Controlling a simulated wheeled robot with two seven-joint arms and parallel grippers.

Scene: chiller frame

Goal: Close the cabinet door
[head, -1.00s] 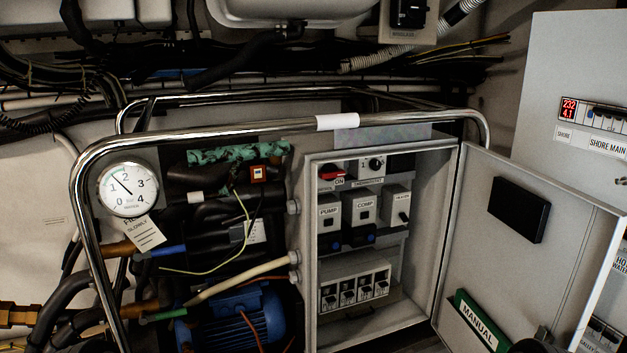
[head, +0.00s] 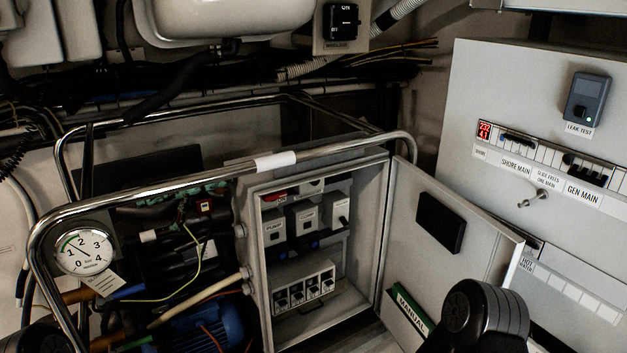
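The grey control cabinet (head: 262,300) stands right of the middle in the head view. Its door (head: 402,262) is swung open to the right, showing its inner face with a black box (head: 440,222) and a green manual (head: 410,309) in a pocket. Inside the cabinet are switch modules and a row of breakers (head: 303,285). A black rounded part of my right arm (head: 485,315) shows at the lower right, in front of the door's lower outer part. A dark part of my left arm shows at the bottom left corner. Neither gripper's fingers are visible.
A chrome tube frame (head: 180,187) runs around and above the cabinet. A pressure gauge (head: 84,253), hoses and a blue motor (head: 205,330) are at left. A grey electrical panel (head: 530,120) with a leak test unit (head: 587,98) stands close behind the door at right.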

